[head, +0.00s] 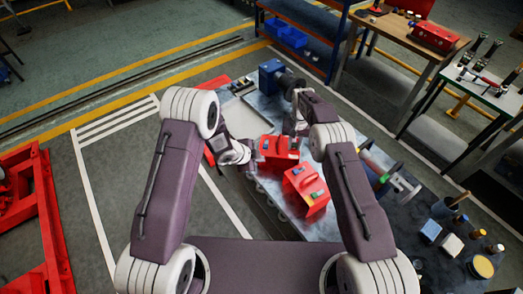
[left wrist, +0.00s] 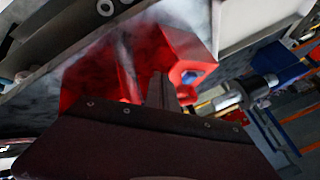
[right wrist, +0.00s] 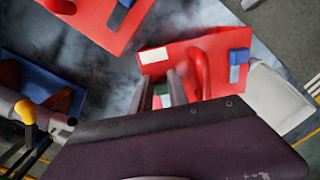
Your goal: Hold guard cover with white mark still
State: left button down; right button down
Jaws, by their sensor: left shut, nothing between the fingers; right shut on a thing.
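The red guard cover with the white mark (right wrist: 205,60) lies on the bench in the right wrist view, with a red handle and a blue latch. My right gripper (right wrist: 164,92) is shut on it at the edge near the white mark; the exact contact is partly hidden. In the head view this looks like the rear cover (head: 278,152), below my right gripper (head: 296,128). My left gripper (left wrist: 161,88) is shut and empty, close beside a red cover (left wrist: 100,70); whether they touch I cannot tell.
A second red cover (head: 306,192) stands nearer on the bench. A blue machine (head: 270,78) and a pale tray (head: 240,115) are behind. A red frame (head: 45,215) stands on the left floor.

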aim_at(266, 152)
pick_arm(q)
jog(key=shift+w+d+f, duration=0.1)
jog(key=shift+w+d, duration=0.05)
jog(key=shift+w, duration=0.9)
jog(key=shift+w+d+f, duration=0.1)
jog(key=shift+w, duration=0.95)
